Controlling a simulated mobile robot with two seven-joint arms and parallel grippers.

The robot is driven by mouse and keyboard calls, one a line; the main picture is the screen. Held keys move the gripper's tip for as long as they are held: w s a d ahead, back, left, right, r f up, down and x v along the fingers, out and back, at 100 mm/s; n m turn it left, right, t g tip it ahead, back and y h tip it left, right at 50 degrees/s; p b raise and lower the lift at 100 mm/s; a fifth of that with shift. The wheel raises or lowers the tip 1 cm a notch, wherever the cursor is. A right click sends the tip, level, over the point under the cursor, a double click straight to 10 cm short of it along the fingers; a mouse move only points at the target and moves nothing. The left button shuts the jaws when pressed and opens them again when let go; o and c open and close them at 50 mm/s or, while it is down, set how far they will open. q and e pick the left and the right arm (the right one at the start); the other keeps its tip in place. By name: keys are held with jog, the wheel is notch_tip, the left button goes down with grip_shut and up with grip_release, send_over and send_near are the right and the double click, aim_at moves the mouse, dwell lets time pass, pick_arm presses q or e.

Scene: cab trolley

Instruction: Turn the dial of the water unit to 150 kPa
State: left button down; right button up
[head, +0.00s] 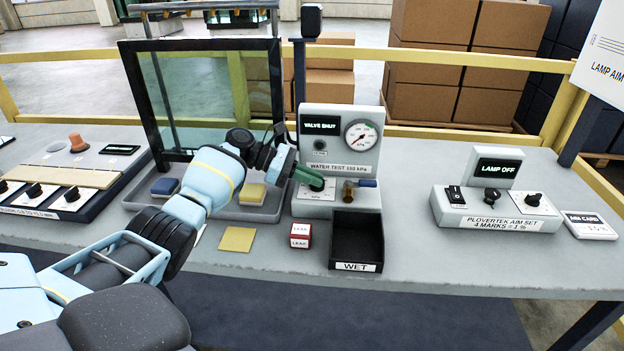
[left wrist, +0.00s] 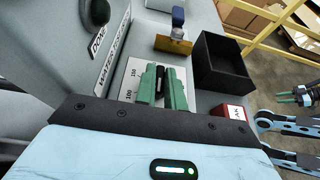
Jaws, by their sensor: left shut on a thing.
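The water unit (head: 341,140) stands at mid-table, with a "VALVE SHUT" display (head: 319,124) and a label reading WATER TEST 150 kPa. Its round gauge (head: 361,136) has a needle pointing lower left. My left gripper (head: 312,180) reaches the dial on the unit's lower front, hiding most of it in the head view. In the left wrist view, its green fingers (left wrist: 162,88) are shut on the black dial (left wrist: 160,78), beside a white scale plate (left wrist: 132,78) with small printed numbers. The dial's exact pointing is unclear. My right gripper (left wrist: 300,96) shows small at the right of the left wrist view.
A brass valve with a blue handle (head: 367,183) sits right of the dial. A black WET bin (head: 357,240) and a red-white cube (head: 300,235) are in front. A framed glass pane (head: 207,90) stands left, a lamp unit (head: 494,208) right. Table between is clear.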

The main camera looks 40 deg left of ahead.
pick_arm(q)
jog(key=shift+f, duration=0.1)
jog(key=c, duration=1.5)
grip_release()
jog(key=shift+v, duration=3.95)
jog(key=shift+d, duration=0.1)
